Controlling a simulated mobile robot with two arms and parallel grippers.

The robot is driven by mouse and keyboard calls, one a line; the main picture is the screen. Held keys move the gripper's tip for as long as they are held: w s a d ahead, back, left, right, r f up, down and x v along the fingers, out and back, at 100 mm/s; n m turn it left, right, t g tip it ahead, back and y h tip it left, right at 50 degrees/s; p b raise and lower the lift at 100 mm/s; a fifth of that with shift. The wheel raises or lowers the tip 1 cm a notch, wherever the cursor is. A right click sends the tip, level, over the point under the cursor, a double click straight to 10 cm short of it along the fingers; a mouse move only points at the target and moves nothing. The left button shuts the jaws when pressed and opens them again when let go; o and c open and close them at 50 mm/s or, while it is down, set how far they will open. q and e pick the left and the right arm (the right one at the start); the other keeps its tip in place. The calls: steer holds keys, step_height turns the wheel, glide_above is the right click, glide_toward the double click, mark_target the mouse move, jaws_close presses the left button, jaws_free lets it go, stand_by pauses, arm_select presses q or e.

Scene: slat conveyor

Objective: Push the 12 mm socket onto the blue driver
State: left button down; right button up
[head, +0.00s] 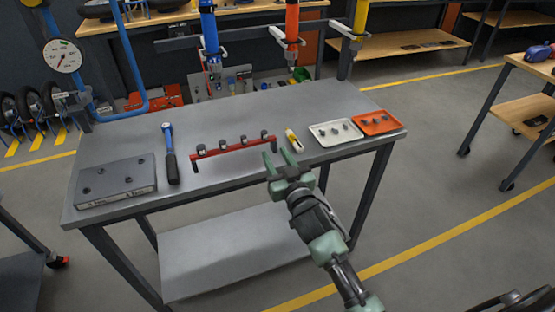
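The blue driver (210,38) hangs upright above the back of the table, its tip pointing down. Several dark sockets (224,141) stand on a red rack (235,150) in the middle of the table. Their size marks are too small to read, so I cannot tell which is the 12 mm one. My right gripper (278,156) is open and empty at the table's front edge, just right of the rack's right end. Its fingers point toward the table and appear apart from the rack. My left gripper is out of view.
An orange driver (292,22) and a yellow driver (359,20) hang right of the blue one. A grey block (117,183), a blue-and-black wrench (171,160), a yellow tool (293,139), a white tray (345,141) and an orange tray (388,127) lie on the table. The table's back middle is clear.

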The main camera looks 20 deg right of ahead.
mark_target(265, 136)
steer(key=w+b, duration=0.2)
steer(key=w, duration=0.4)
steer(key=shift+w+a+b, duration=0.1)
steer(key=shift+w+b, duration=0.5)
steer(key=shift+w, duration=0.7)
jaws_close()
steer(key=shift+r, duration=0.1)
steer(key=shift+r, duration=0.1)
steer(key=shift+r+p, duration=1.4)
steer(key=shift+p, duration=0.2)
steer(key=shift+s+a, duration=0.1)
steer(key=shift+s, duration=0.05)
